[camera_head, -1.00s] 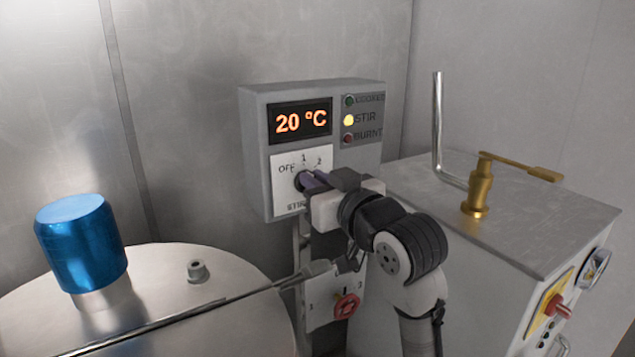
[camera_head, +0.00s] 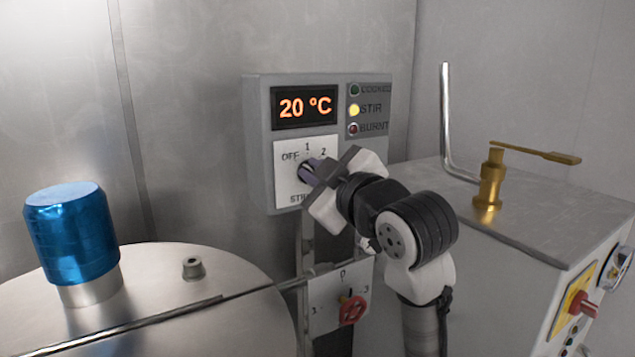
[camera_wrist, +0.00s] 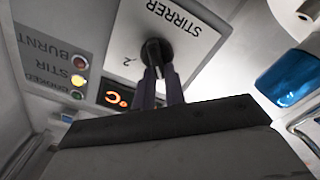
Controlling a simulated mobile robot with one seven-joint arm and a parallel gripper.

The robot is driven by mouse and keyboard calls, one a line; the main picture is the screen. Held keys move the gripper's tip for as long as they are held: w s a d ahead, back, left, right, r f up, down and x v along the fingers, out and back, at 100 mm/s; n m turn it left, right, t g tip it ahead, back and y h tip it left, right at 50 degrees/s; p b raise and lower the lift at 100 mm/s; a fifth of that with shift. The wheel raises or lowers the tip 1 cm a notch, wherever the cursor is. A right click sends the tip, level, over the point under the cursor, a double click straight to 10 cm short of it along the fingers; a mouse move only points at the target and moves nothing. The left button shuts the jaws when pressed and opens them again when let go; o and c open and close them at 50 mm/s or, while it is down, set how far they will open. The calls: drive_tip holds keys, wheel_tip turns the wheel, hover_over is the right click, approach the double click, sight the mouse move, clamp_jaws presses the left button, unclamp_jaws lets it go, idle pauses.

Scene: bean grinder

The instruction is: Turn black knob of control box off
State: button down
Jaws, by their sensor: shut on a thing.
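The grey control box (camera_head: 258,140) hangs on the metal wall, with a display reading 20 °C and a lit yellow STIR lamp (camera_head: 354,110). Its white stirrer plate (camera_head: 286,180) is marked OFF, 1 and 2. The black knob (camera_wrist: 153,50) sits on this plate; in the head view my fingers mostly hide it. My gripper (camera_head: 309,174) reaches it from the right. In the wrist view its two purple fingers (camera_wrist: 160,84) are shut around the knob's sides. The knob's exact pointing direction is hard to tell.
A lower plate with a red knob (camera_head: 352,310) is below my arm. A steel drum lid (camera_head: 150,275) with a blue cap (camera_head: 72,232) is at the left. A metal cabinet (camera_head: 530,225) with a brass valve (camera_head: 490,180) stands close on the right.

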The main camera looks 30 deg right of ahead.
drive_tip(key=shift+a+f+n+b, duration=0.1)
drive_tip(key=shift+n+b, duration=0.2)
drive_tip(key=shift+n, duration=0.3)
drive_tip(key=c, duration=1.5)
unclamp_jaws()
drive_tip(key=shift+o, duration=0.2)
drive_tip(key=s+b, duration=0.2)
drive_tip(key=s, duration=1.2)
drive_tip(key=shift+a+b, duration=0.4)
drive_tip(key=shift+w, duration=0.1)
